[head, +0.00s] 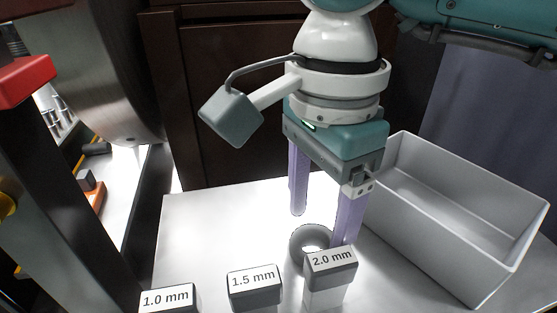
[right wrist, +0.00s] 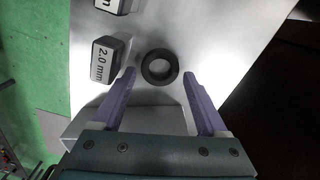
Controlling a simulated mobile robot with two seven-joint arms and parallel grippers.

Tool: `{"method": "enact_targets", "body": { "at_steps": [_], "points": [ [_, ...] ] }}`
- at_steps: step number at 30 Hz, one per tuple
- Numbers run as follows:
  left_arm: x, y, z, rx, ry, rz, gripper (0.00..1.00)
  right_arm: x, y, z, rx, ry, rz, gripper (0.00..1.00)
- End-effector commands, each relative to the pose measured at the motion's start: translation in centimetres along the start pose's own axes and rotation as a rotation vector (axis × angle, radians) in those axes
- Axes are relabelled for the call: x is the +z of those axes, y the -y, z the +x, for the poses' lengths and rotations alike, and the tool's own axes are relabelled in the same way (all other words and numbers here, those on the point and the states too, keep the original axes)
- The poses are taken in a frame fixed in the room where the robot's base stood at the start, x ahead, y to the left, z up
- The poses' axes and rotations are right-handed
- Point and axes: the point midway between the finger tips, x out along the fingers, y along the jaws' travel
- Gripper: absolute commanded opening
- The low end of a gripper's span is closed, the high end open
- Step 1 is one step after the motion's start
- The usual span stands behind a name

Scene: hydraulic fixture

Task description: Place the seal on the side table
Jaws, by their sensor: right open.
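The seal, a dark grey ring (head: 299,237), lies flat on the white side table (head: 215,222), behind the block marked 2.0 mm. In the right wrist view the seal (right wrist: 160,67) lies just beyond and between the fingertips. My right gripper (head: 322,228) points down over the table with its purple fingers open, and nothing is between them. In the right wrist view the open fingers (right wrist: 161,76) are apart from the ring. Part of the ring is hidden in the head view by the 2.0 mm block. My left gripper is not in view.
Blocks marked 1.0 mm (head: 168,298), 1.5 mm (head: 254,281) and 2.0 mm (head: 331,259) stand along the table's near side. A grey open bin (head: 484,255) stands at the right. A metal fixture with a large cylinder (head: 95,70) is at the left. The table's left part is clear.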

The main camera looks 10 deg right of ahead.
Motion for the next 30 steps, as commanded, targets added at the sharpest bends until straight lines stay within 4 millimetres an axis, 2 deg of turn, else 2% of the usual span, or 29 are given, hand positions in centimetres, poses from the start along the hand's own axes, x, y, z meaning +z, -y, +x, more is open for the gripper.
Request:
{"method": "enact_targets", "body": {
  "at_steps": [1,6,13,18,26,29,30],
  "points": [
    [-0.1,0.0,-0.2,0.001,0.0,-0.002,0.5,-0.1,0.1,-1.3,-0.006,-0.001,-0.002,0.76],
    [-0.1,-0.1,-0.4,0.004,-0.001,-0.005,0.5,0.0,0.1,-5.3,-0.007,-0.001,-0.001,0.76],
    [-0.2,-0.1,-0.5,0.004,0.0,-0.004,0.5,0.0,0.1,-9.2,-0.003,-0.001,0.0,0.76],
    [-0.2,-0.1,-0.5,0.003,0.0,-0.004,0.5,0.0,0.0,-10.1,-0.001,-0.001,-0.001,0.76],
    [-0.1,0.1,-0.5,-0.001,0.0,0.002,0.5,0.0,0.0,-10.2,0.0,0.0,-0.001,0.76],
    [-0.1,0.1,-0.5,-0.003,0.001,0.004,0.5,1.3,-0.2,-9.8,0.0,0.054,-0.006,0.76],
    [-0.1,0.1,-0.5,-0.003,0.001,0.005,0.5,2.8,-0.4,-9.5,0.0,0.116,-0.01,0.76]
  ]
}}
